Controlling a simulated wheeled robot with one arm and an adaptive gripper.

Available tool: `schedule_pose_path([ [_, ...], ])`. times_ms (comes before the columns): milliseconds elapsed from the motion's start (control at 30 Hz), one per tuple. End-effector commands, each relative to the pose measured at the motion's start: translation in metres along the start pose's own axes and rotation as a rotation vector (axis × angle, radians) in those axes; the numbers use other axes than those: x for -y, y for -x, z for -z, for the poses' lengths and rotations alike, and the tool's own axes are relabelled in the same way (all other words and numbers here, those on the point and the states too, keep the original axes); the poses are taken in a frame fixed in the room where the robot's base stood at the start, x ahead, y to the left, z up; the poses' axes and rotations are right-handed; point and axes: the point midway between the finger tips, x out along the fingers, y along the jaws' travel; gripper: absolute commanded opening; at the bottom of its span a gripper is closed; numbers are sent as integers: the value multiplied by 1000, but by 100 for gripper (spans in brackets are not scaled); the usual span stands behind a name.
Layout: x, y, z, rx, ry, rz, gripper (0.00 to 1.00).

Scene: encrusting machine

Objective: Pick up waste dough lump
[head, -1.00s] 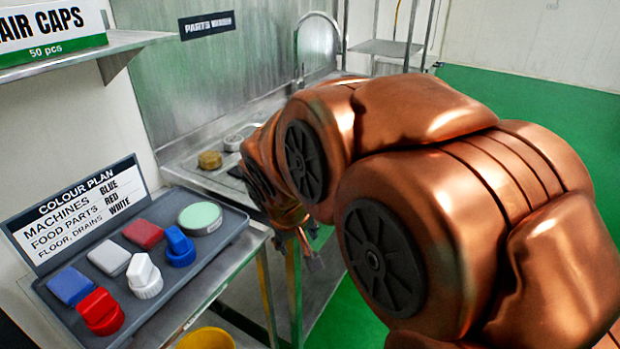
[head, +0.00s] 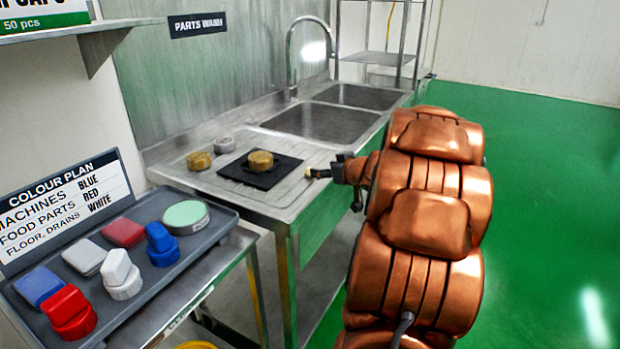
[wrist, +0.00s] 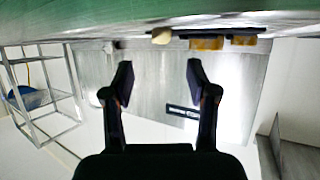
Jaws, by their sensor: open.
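A small pale cream lump, which looks like the waste dough lump (head: 309,172), lies on the steel drainboard to the right of a black mat (head: 288,169). The lump (wrist: 162,36) also shows at the top of the wrist view, which is upside down. My gripper (head: 328,172) is at the lump's right side in the head view, low over the drainboard's front edge, and hides part of it. In the wrist view my gripper (wrist: 159,78) is open with nothing between its fingers. The lump lies beyond the fingertips, roughly in line with the gap. I cannot tell whether a finger touches it.
A brass part (head: 260,160) stands on the mat. Another brass part (head: 199,160) and a grey round part (head: 225,145) stand to its left. Two sink basins (head: 322,122) and a tap (head: 291,60) lie behind.

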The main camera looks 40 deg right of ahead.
Motion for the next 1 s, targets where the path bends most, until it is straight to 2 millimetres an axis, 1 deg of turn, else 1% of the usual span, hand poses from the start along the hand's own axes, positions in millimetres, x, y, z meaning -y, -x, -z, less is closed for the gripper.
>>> schedule_pose_path([
  [33,-2,0,-5,-3,-5,11,58],
  [167,-1,-3,-7,-6,-11,30,58],
  [533,1,-35,-6,-6,-10,32,58],
  [800,3,-68,-3,-6,-10,32,58],
  [900,3,-75,-3,-5,-10,32,58],
  [1000,2,-77,-3,-6,-10,30,58],
])
